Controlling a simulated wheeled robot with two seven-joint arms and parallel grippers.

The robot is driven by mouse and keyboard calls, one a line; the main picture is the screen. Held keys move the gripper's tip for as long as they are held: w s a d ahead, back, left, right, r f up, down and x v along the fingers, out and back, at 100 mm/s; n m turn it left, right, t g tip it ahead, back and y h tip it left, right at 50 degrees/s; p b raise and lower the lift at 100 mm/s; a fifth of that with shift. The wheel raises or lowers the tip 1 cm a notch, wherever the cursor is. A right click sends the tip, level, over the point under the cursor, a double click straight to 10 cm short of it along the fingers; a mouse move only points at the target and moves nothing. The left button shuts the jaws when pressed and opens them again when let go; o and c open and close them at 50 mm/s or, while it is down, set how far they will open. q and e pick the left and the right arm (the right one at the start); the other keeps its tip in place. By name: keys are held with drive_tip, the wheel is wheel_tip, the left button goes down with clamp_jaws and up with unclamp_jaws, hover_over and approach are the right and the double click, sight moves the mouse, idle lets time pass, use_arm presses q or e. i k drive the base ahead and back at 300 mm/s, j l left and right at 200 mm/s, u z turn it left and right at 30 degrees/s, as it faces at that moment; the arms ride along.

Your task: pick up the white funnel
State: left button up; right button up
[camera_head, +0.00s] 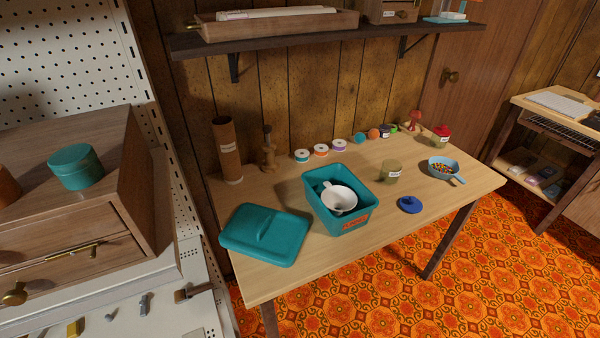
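The white funnel (340,197) lies inside an open teal box (329,220) near the middle of the wooden table. Its wide mouth faces up and toward me, and its lower part is hidden by the box. A small dark opening shows inside it. Neither of my grippers shows in the head view.
On the table (262,289), a teal lid (265,236) lies left of the box. Right of it are an olive jar (390,172), a blue lid (410,205) and a blue pan (443,168) of colourful bits. Several spools stand behind. A dark shelf (330,38) hangs above.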

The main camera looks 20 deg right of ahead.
sight(342, 197)
drive_tip(key=z, duration=1.45)
